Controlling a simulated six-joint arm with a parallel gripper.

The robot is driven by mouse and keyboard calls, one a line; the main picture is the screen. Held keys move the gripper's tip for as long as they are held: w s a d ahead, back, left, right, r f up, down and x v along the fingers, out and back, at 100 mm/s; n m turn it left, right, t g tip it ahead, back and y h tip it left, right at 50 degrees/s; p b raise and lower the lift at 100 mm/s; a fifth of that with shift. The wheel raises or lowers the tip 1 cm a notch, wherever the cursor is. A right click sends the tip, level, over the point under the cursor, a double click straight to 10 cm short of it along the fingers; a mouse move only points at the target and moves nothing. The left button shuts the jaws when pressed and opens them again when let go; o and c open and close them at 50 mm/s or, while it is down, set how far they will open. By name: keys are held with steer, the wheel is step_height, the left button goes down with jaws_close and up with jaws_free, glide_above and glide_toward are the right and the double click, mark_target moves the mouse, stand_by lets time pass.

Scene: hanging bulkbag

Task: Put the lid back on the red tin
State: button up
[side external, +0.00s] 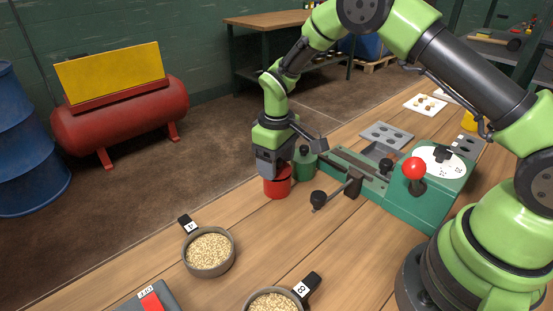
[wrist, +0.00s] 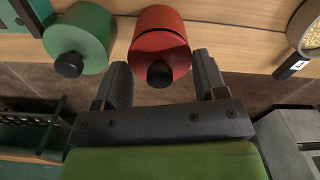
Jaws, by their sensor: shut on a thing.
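The red tin (side external: 277,187) stands on the wooden bench, directly under my gripper (side external: 270,172). In the wrist view the red tin body (wrist: 158,18) shows with its red lid (wrist: 160,49) lined up over its mouth. The lid has a black knob (wrist: 160,74). A thin dark line separates lid and body; I cannot tell whether the lid is fully seated. In the side view the gripper hides much of the lid.
A green tin (side external: 304,166) with a black knob stands close beside the red tin. A green fixture (side external: 425,197) with a red ball lever and a black-knobbed handle (side external: 318,198) is to the right. Grain-filled cups (side external: 208,252) sit in front. The bench's far edge is close.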

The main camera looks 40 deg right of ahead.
steer(key=o, duration=1)
steer(key=shift+o, duration=0.4)
steer(key=shift+r, duration=0.1)
steer(key=shift+r, duration=3.45)
steer(key=shift+c, duration=0.2)
jaws_close()
steer(key=shift+f, duration=0.35)
